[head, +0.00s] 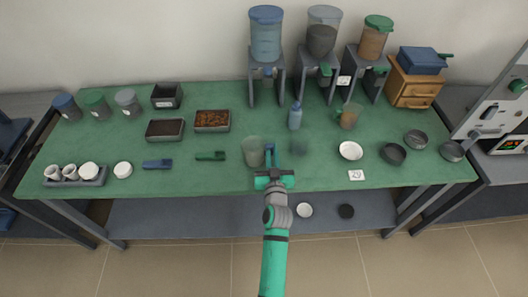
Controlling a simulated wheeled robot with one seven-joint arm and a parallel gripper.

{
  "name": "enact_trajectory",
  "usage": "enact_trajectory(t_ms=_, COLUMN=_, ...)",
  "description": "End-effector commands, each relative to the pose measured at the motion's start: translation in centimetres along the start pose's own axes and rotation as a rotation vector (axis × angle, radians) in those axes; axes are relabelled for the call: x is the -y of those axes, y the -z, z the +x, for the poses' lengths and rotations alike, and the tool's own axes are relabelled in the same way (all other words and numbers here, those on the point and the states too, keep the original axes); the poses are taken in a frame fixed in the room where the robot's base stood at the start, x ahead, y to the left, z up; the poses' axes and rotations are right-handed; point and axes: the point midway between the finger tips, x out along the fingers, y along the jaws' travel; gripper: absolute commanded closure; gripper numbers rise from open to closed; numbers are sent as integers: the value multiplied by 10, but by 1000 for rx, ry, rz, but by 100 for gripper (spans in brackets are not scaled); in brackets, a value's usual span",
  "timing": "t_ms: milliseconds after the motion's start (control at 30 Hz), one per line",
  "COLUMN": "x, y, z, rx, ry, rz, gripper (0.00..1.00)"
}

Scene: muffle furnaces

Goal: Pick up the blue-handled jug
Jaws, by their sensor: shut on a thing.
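The blue-handled jug (253,152) is a clear, greyish cup standing at or just above the front middle of the green table. Its blue handle (270,149) is on its right side, toward my gripper. My gripper (271,166) reaches in from the front and is shut on the handle. The fingertips are small and partly hidden by the gripper body. I cannot tell whether the jug's base touches the table.
A green-handled jug (348,116) holds brown material. A blue bottle (295,117) stands behind right, and a white bowl (350,151) lies right. Dispensers stand at the back. A green scoop (210,156) lies left on the green table (225,182). A dim dark patch is right of the gripper.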

Motion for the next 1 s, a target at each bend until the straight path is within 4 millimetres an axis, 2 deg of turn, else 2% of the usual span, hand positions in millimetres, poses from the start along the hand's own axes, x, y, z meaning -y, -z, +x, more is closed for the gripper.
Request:
enact_trajectory(t_ms=233, x=0, y=12, z=0, rx=-3, ry=1, rz=-1, gripper=100)
enact_trajectory(t_ms=367, x=-1, y=32, z=0, rx=-5, ry=-1, rz=-2, gripper=100)
enact_trajectory(t_ms=667, x=-6, y=94, z=-53, rx=-4, ry=-1, rz=-1, gripper=100)
enact_trajectory(t_ms=800, x=-7, y=106, z=-86, rx=1, ry=3, rz=-1, gripper=100)
enact_trajectory(t_ms=1000, x=-8, y=121, z=-120, rx=0, ry=6, rz=-1, gripper=100)
